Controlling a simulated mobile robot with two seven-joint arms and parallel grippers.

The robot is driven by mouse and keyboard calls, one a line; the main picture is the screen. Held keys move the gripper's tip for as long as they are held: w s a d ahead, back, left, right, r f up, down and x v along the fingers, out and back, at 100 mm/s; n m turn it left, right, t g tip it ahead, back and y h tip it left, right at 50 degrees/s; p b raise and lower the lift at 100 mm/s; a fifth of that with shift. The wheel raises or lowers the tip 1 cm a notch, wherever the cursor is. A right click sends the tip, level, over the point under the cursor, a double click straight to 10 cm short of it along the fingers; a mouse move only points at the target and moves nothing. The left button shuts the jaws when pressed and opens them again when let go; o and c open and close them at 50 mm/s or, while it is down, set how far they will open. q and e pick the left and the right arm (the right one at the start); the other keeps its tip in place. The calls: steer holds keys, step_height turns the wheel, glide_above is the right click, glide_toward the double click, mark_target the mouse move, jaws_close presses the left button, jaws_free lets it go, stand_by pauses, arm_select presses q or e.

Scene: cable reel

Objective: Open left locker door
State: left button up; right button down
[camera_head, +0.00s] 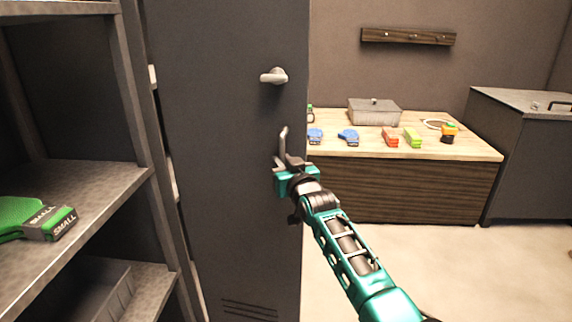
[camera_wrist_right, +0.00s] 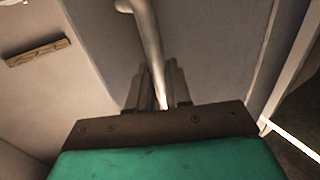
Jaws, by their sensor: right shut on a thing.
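The dark grey locker door (camera_head: 225,190) fills the middle-left of the head view. It stands ajar, with a gap and pale shelf edges showing along its left side. A rounded metal knob (camera_head: 273,76) is high on the door, and a curved metal handle (camera_head: 283,142) is below it near the right edge. My right gripper (camera_head: 284,163) is shut on the handle's lower part. In the right wrist view the handle (camera_wrist_right: 150,50) runs down between the two fingers (camera_wrist_right: 157,88). My left gripper is in neither view.
An open shelf (camera_head: 95,185) stands close on the left, with a green item marked SMALL (camera_head: 45,222). A wooden bench (camera_head: 440,148) behind the door holds a metal box (camera_head: 374,111) and several small coloured items. A grey cabinet (camera_head: 525,155) stands at the right. Floor at lower right is clear.

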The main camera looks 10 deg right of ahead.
steer(key=shift+a+r, duration=0.25)
steer(key=shift+a, duration=0.15)
steer(key=c, duration=1.2)
jaws_free()
steer(key=shift+a, duration=0.1)
steer(key=shift+o, duration=0.2)
steer(key=shift+f, duration=0.1)
steer(key=p+v, duration=0.2)
steer(key=v, duration=1.1)
steer(key=shift+w, duration=0.1)
